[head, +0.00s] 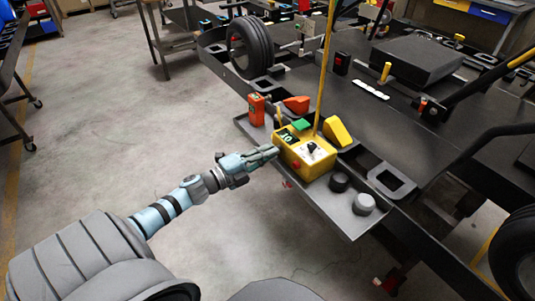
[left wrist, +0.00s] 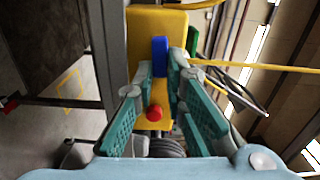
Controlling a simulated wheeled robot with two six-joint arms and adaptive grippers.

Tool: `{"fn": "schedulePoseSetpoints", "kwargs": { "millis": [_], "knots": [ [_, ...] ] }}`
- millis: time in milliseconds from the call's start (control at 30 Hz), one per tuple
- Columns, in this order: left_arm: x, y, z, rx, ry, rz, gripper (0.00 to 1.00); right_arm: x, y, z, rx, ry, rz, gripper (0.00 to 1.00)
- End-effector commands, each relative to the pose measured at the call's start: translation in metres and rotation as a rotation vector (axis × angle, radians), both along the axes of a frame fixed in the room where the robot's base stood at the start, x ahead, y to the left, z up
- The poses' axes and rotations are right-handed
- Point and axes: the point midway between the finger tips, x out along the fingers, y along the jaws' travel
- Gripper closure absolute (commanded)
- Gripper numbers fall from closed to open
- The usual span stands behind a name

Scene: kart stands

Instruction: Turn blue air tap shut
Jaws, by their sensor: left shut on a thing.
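The blue air tap (left wrist: 160,48) is a blue bar on the face of a yellow box (left wrist: 143,24) in the left wrist view. My left gripper (left wrist: 160,72) has its fingers on either side of the blue tap and is shut on it. In the head view the left gripper (head: 272,154) reaches the left side of the yellow box (head: 318,168). The blue tap is hidden behind the fingers there. A red knob (left wrist: 154,112) sits on the box below the tap in the left wrist view. My right gripper is not in view.
A yellow hose (head: 326,70) rises from the box.

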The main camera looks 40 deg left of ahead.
Motion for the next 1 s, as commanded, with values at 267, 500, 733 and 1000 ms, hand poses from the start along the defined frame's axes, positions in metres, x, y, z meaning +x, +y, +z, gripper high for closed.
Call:
{"fn": "schedulePoseSetpoints", "kwargs": {
  "millis": [267, 500, 733, 1000],
  "knots": [
    [-0.0009, -0.0001, -0.0026, 0.073, -0.018, 0.0, 1.0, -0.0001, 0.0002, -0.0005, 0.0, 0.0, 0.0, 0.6],
    [-0.0009, 0.0, -0.0028, 0.084, -0.021, 0.001, 1.0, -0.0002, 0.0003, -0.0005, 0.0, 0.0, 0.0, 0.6],
    [-0.001, 0.0, -0.0029, 0.083, -0.021, 0.001, 0.85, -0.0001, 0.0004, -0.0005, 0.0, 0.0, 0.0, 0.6],
    [-0.0005, 0.0, -0.0018, 0.081, -0.022, 0.001, 0.68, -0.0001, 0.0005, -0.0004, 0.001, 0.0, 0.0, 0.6]
  ]
}}
